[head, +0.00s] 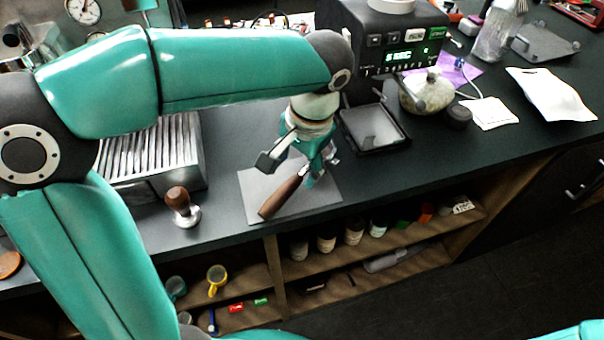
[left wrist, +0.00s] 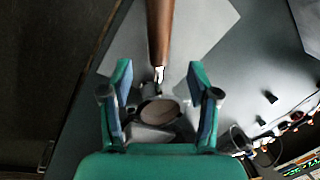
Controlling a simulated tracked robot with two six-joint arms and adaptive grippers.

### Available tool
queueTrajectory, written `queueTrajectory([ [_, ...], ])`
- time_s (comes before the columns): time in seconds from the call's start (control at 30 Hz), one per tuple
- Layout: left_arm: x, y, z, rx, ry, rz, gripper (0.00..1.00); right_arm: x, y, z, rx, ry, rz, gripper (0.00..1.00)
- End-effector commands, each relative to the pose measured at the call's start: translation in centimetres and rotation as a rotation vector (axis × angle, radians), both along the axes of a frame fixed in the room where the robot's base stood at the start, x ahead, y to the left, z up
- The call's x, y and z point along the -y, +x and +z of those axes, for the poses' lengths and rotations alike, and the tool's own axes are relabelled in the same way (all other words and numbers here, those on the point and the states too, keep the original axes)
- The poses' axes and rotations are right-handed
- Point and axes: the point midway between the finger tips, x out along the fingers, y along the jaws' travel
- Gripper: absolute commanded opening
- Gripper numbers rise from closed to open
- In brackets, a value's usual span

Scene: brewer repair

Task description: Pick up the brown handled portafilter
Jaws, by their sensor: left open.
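The portafilter has a brown handle (head: 281,197) and lies on a light grey mat (head: 250,187) near the counter's front edge. In the left wrist view the brown handle (left wrist: 160,30) points away from my gripper, and its metal neck lies between the two fingertips. A round brownish part (left wrist: 160,112), apparently the portafilter's head, shows between the fingers near the palm. My left gripper (head: 318,168) is open over the head end of the portafilter, and it also shows in the left wrist view (left wrist: 160,78). Whether the fingers touch it I cannot tell. My right gripper is not in view.
A tamper (head: 181,205) with a brown knob stands left of the mat. A grinder (head: 400,45) with a dark tray (head: 374,128) stands behind to the right. A glass jar (head: 426,93) is beside it. Shelves (head: 340,265) lie below the counter edge.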

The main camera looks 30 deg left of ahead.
Motion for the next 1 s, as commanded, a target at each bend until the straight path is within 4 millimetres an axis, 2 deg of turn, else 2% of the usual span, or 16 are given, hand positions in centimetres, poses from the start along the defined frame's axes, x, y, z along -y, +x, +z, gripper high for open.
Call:
queueTrajectory([
  [0.17,-0.2,-0.2,-1.5,-0.004,0.001,0.0,0.61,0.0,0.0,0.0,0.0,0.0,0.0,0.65],
  [0.4,-0.8,-0.3,-4.7,-0.004,0.001,0.0,0.61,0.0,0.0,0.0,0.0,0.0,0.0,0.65],
  [0.7,-0.8,-0.3,-5.2,-0.001,0.001,-0.001,0.61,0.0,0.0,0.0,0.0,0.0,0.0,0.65],
  [0.77,-0.8,-0.3,-5.2,-0.001,0.001,-0.001,0.53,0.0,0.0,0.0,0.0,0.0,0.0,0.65],
  [1.0,-0.8,-0.2,-5.2,-0.001,0.0,-0.001,0.12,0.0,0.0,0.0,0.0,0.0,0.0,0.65],
])
